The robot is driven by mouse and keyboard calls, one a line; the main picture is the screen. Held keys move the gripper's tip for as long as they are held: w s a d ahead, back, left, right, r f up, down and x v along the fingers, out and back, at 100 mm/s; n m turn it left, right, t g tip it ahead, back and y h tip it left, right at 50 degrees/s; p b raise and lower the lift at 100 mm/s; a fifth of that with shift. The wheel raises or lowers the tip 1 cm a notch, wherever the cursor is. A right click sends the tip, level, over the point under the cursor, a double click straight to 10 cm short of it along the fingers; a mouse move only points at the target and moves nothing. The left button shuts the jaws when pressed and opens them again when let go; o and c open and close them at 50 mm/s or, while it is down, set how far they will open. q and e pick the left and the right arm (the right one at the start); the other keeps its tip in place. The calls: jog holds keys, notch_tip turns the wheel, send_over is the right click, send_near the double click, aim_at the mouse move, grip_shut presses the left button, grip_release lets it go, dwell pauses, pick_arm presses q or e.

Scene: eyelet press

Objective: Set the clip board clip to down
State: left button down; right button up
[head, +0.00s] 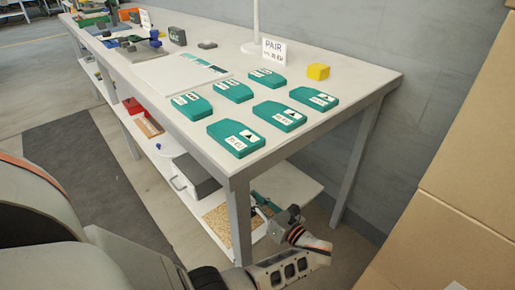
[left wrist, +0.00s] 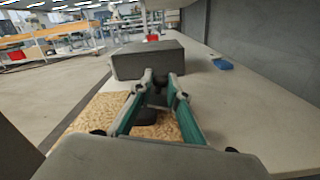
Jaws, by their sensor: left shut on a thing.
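The clip board (head: 218,222), a speckled tan board, lies on the lower shelf at the near end of the bench. It also shows in the left wrist view (left wrist: 96,112), partly covered by my gripper. My left gripper (head: 259,206) is over the board's right part, below the tabletop. In the left wrist view its green-padded fingers (left wrist: 160,80) are closed on a dark part of the clip (left wrist: 147,116), which sits on the board. The fingers hide much of the clip, so I cannot tell its exact angle. My right gripper is in neither view.
A dark grey box (head: 194,175) stands on the lower shelf (head: 293,186), behind the board. A blue item (left wrist: 222,64) lies further along. A bench leg (head: 239,222) stands close to my gripper.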

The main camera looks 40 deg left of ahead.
pick_arm(q)
jog(key=n, duration=0.1)
jog(key=f+n, duration=0.1)
jog(key=shift+s+n+b, duration=0.3)
jog(key=shift+s, duration=0.1)
jog(key=shift+a+n, duration=0.1)
jog(key=shift+n, duration=0.2)
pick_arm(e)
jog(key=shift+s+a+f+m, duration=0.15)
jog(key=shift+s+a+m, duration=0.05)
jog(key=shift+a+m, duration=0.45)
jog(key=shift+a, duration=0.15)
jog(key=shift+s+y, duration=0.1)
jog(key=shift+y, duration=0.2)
pick_arm(q)
jog(key=c, duration=2)
grip_release()
jog(key=shift+o, duration=0.2)
jog(key=d, duration=0.7)
jog(key=shift+s+d, duration=0.25)
jog(key=shift+s, duration=0.1)
